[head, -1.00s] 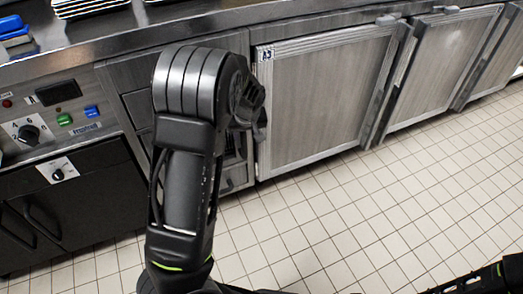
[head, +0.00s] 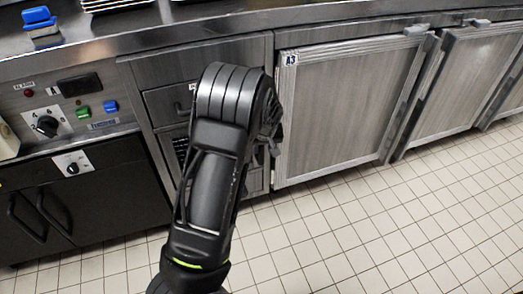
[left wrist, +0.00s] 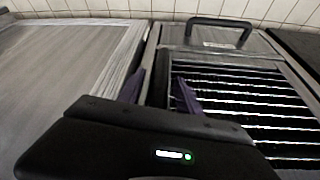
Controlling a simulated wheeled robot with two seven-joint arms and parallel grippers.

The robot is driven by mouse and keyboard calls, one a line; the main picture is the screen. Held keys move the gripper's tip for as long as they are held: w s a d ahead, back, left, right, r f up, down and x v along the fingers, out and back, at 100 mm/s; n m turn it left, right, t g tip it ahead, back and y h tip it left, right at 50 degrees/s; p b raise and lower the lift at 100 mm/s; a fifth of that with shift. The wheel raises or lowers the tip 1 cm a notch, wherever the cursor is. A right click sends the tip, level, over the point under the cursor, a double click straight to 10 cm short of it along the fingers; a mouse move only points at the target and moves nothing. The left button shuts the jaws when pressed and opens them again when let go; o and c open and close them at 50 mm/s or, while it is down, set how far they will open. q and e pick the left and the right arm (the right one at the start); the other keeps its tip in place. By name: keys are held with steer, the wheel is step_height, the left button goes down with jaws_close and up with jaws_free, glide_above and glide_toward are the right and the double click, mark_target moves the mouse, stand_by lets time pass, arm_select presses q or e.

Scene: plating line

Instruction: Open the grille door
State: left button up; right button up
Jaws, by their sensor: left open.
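The grille door (left wrist: 250,100) fills the right of the left wrist view, a metal frame around dark horizontal slats. Its black bar handle (left wrist: 220,27) stands at the far end of the door in that view. In the head view only a strip of the grille (head: 181,150) shows; my left arm hides most of it. My left gripper (left wrist: 160,90) has its two dark fingers apart, nothing between them, over the edge strip beside the grille; how far from it I cannot tell. In the head view my left arm covers most of that gripper. My right gripper is out of sight.
A plain panel door marked A3 (head: 345,105) stands right of my left arm, with more doors beyond. A steel drawer (head: 168,100) is above the grille. A control panel (head: 70,105) and black cabinet (head: 70,205) are at left. The tiled floor (head: 380,235) in front is clear.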

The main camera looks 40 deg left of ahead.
arm_select(q)
steer(key=shift+w+f, duration=0.15)
steer(key=shift+f, duration=0.2)
steer(key=shift+c, duration=0.4)
jaws_close()
stand_by(0.9)
